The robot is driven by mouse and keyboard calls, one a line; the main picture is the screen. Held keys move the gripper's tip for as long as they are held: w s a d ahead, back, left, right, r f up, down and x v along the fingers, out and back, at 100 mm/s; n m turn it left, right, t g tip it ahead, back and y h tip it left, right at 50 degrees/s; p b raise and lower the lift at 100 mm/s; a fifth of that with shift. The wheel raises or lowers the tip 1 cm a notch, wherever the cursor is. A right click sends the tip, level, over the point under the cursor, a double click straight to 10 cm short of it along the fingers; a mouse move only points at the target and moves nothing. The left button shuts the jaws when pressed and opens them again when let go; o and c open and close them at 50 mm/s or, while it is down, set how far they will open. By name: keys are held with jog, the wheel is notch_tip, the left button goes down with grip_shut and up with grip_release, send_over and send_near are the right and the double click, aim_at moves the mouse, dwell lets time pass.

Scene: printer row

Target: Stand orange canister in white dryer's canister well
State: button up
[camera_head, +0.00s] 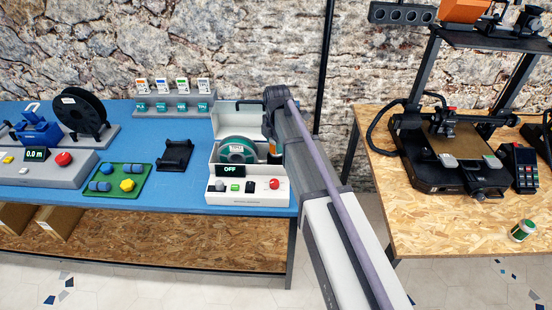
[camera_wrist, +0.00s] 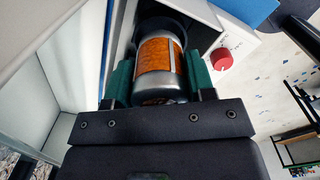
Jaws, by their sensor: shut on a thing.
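The orange canister (camera_wrist: 158,60), silver with an orange label, is between the green finger pads of my gripper (camera_wrist: 159,76) in the wrist view. My gripper is shut on it. Its far end is at a dark round opening (camera_wrist: 178,22) in the white dryer, which looks like the canister well. I cannot tell how deep the canister sits in it. In the head view the white dryer (camera_head: 246,197) stands at the right end of the blue table with its lid up, and a sliver of orange shows beside my arm. My arm hides the gripper and most of the canister there.
A green spool (camera_head: 236,151) sits inside the dryer, left of my arm. The dryer's front has a display reading OFF and a red knob (camera_head: 274,184). A black holder (camera_head: 175,154) is to its left. A printer (camera_head: 450,160) stands on the separate right table.

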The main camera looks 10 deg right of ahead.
notch_tip(320, 180, down, 4)
jog(key=b, duration=0.3)
jog(key=shift+r, duration=0.35)
jog(key=shift+f, duration=0.2)
jog(key=o, duration=0.9)
jog(key=shift+o, duration=0.2)
jog(key=shift+r, duration=0.1)
